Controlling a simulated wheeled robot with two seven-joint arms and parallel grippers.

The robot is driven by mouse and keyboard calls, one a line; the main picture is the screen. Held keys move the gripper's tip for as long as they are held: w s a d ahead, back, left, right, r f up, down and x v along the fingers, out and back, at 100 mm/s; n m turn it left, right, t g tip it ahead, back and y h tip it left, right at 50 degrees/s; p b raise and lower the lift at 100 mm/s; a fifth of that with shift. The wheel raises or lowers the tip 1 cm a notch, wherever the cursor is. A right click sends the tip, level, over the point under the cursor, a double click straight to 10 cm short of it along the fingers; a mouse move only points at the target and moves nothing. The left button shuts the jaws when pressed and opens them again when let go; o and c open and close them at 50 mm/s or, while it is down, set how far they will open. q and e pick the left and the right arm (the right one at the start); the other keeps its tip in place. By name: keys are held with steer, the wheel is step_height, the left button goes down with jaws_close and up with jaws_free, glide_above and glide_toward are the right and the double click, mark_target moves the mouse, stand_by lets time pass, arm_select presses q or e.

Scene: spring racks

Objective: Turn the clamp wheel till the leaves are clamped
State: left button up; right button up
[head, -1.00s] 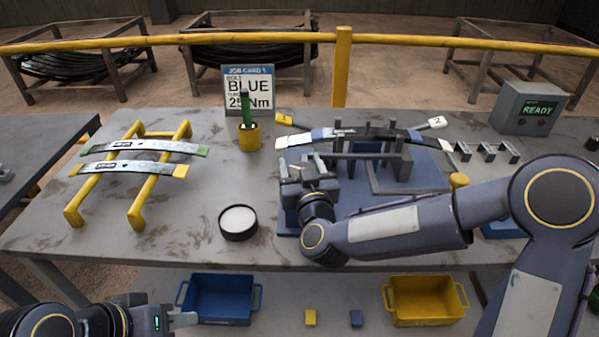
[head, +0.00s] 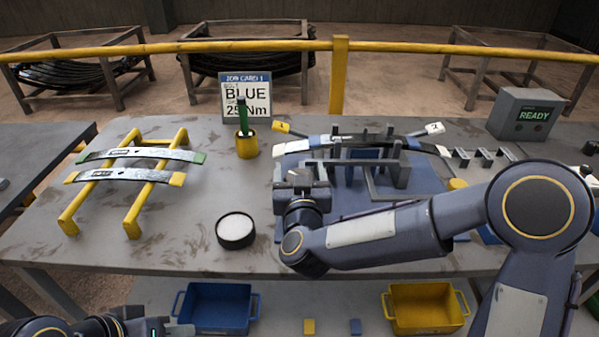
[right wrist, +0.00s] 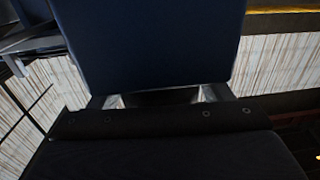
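The leaf pack (head: 350,138), a curved stack with a blue band and white ends, lies across the grey clamp fixture (head: 398,172) on a blue base plate (head: 350,207). My right gripper (head: 298,170) is at the fixture's left front, its fingers apart. In the right wrist view its two pale fingers (right wrist: 160,97) show apart, with a large dark blue surface hiding their tips. I cannot make out the clamp wheel; the gripper and arm cover that area. My left gripper (head: 182,330) is at the bottom left edge, mostly cut off and away from the fixture.
Two loose leaves (head: 130,177) rest on a yellow rack (head: 128,222) at left. A bolt cup (head: 247,145), job card (head: 246,98) and round dish (head: 236,232) stand nearby. Blue (head: 216,310) and yellow (head: 427,310) bins sit below. The ready box (head: 525,113) stands at right.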

steer(key=shift+o, duration=0.6)
steer(key=shift+s, duration=0.1)
steer(key=s, duration=0.7)
steer(key=shift+s+d+b, duration=0.25)
steer(key=shift+s+b, duration=0.1)
steer(key=shift+b, duration=0.1)
